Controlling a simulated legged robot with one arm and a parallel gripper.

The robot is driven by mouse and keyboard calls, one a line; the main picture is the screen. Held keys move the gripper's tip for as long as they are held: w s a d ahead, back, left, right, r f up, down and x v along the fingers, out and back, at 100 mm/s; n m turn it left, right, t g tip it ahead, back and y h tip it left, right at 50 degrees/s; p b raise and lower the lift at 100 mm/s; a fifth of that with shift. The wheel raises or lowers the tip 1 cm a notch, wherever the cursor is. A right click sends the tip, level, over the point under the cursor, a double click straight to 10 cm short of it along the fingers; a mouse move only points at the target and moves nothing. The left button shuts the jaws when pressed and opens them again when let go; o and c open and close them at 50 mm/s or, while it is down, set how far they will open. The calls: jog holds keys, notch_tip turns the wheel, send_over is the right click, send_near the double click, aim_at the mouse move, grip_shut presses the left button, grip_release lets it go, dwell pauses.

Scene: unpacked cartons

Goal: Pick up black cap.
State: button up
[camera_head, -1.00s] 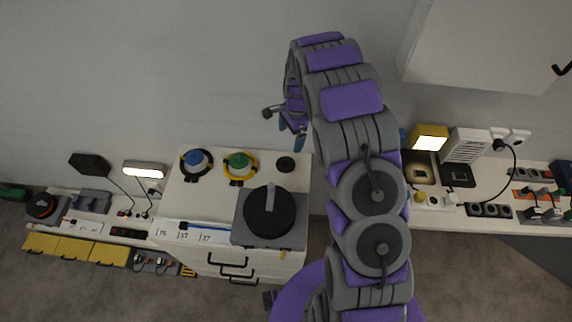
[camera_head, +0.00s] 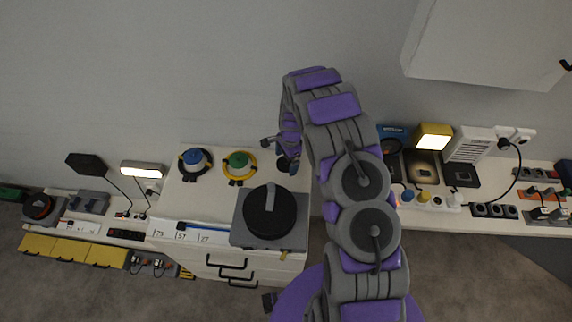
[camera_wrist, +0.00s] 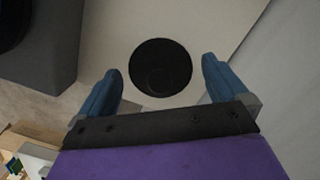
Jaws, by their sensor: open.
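The black cap (camera_wrist: 160,67) is a flat dark disc on the white cabinet top. In the wrist view it lies just beyond and between my gripper's blue fingertips. My gripper (camera_wrist: 157,78) is open and empty, with a finger on each side of the cap's near edge and a gap to each. In the head view my gripper (camera_head: 281,150) is over the cabinet's back right corner. The cap (camera_head: 284,163) is partly hidden behind it there.
A large black knob (camera_head: 270,212) on a grey base stands in front of the cap. A green-topped yellow ring (camera_head: 239,166) and a blue-topped one (camera_head: 194,162) sit to the left. The cabinet top (camera_head: 212,202) is bare between them. A wall (camera_head: 180,70) rises behind.

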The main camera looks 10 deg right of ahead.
aim_at(285, 159)
jog(key=shift+f, duration=0.3)
jog(key=shift+r, duration=0.1)
jog(key=c, duration=1.1)
jog(key=shift+c, duration=0.3)
jog(key=shift+r, duration=0.1)
jog(key=shift+r, duration=0.65)
notch_tip(285, 159, up, 3)
jog(key=shift+w+f+p, duration=0.15)
jog(key=shift+f+p, duration=0.05)
jog(key=shift+p, duration=0.35)
jog(key=s+d, duration=0.1)
jog(key=s, duration=0.4)
jog(key=s+d+p, duration=0.1)
jog(key=s+d, duration=0.1)
jog(key=s, duration=0.3)
jog(key=s+d+r, duration=0.1)
jog(key=s, duration=0.4)
jog(key=shift+s+d+p, duration=0.15)
jog(key=shift+s+p, duration=0.2)
